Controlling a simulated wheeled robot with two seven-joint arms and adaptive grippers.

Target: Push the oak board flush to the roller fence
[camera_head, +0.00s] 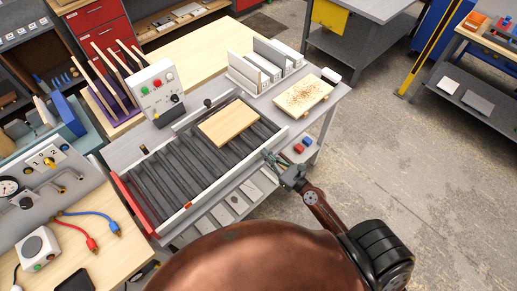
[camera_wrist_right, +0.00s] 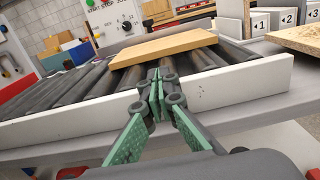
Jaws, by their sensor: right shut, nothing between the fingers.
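The oak board (camera_head: 229,122) is a flat pale plank lying on the dark rollers toward the right end of the roller bed. It also shows in the right wrist view (camera_wrist_right: 165,46), beyond the fingers. Rails run along the bed: a far one (camera_head: 205,108) and a near white one (camera_head: 240,161). Rollers show between the board and the near rail, and a dark strip shows between it and the far rail. My right gripper (camera_head: 267,156) is shut and empty at the near rail. In the wrist view its green fingers (camera_wrist_right: 155,78) are together in front of the board; contact is unclear.
A control box (camera_head: 156,91) with buttons stands behind the bed. White numbered dividers (camera_head: 262,65) and a speckled board (camera_head: 303,95) are at the right. A red strip (camera_head: 134,204) edges the left end. Small red and blue blocks (camera_head: 303,145) lie near my right arm.

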